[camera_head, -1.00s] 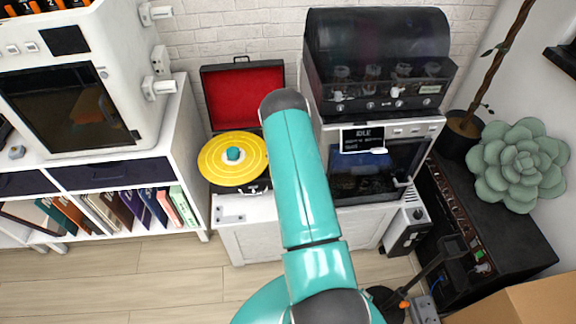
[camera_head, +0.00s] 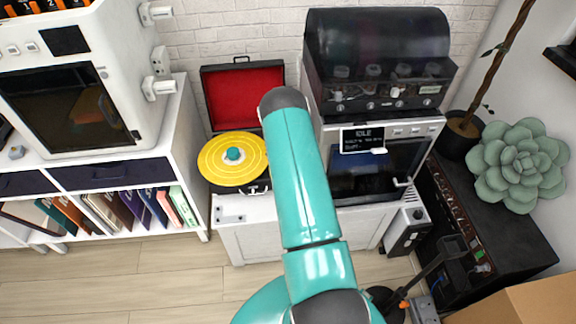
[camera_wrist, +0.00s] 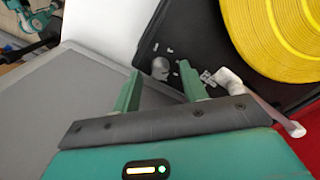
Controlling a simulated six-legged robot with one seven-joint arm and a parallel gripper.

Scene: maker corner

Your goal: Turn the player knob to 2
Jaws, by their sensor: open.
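The player is an open black case with a red-lined lid (camera_head: 243,95) and a yellow record (camera_head: 213,160) in the head view. In the wrist view its black deck (camera_wrist: 205,25) and the record (camera_wrist: 280,35) show at the upper right. A small grey knob (camera_wrist: 161,67) sits near the deck's edge, with small pale marks beside it. My gripper (camera_wrist: 160,72) is open, its two green fingers on either side of the knob in the picture. I cannot tell whether they touch it. The head view hides the gripper and knob behind my arm.
A pale tonearm (camera_wrist: 232,82) lies close to the right finger in the wrist view. The player stands on a white cabinet (camera_head: 235,210). A machine with a display reading IDLE (camera_head: 362,140) stands right of it, and a white shelf (camera_head: 185,135) stands left.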

